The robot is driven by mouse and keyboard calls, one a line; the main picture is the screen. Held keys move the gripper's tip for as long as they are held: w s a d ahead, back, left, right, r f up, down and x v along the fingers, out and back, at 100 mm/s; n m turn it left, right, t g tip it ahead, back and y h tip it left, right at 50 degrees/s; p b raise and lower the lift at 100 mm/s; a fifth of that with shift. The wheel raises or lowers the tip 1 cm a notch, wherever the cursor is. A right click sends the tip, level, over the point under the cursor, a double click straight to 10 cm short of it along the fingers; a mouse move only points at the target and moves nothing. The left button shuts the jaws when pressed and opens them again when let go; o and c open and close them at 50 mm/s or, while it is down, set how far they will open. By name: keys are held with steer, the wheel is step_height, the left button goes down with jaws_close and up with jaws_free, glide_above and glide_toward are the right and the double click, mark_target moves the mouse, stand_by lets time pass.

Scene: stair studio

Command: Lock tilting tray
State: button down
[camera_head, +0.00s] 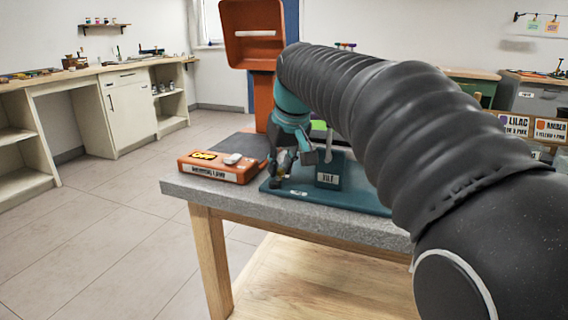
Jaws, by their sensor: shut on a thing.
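A teal tilting tray fixture (345,201) lies on the grey tabletop, with a flat base plate and an upright block (329,172) bearing a white label. My gripper (284,163) is at the left end of the fixture, pointing down, close above the base plate. It is shut on a small part of the fixture there. The fingers mostly hide this part, and I cannot tell its shape or how the tray is tilted.
A tall orange stand (264,90) rises behind. My dark arm covers the right side. The table's front edge (270,206) is close; floor at left is clear.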

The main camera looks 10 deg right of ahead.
steer(key=shift+a+f, duration=0.15)
steer(key=c, duration=1)
jaws_free()
steer(key=shift+a, duration=0.1)
steer(key=shift+d, duration=0.2)
steer(key=shift+v, duration=4.1)
steer(key=shift+a, duration=0.1)
steer(key=shift+m, duration=0.6)
steer(key=s+f, duration=0.3)
steer(key=s, duration=0.1)
steer(key=s+f, duration=0.3)
steer(key=s, duration=0.1)
steer(key=s+f, duration=0.4)
steer(key=shift+m+t+h, duration=0.4)
steer(key=shift+t, duration=0.1)
steer(key=s+f, duration=0.3)
steer(key=f, duration=0.1)
steer(key=s+f, duration=0.3)
steer(key=f, duration=0.1)
steer(key=s+f, duration=0.4)
steer(key=f, duration=0.1)
steer(key=shift+s, duration=0.1)
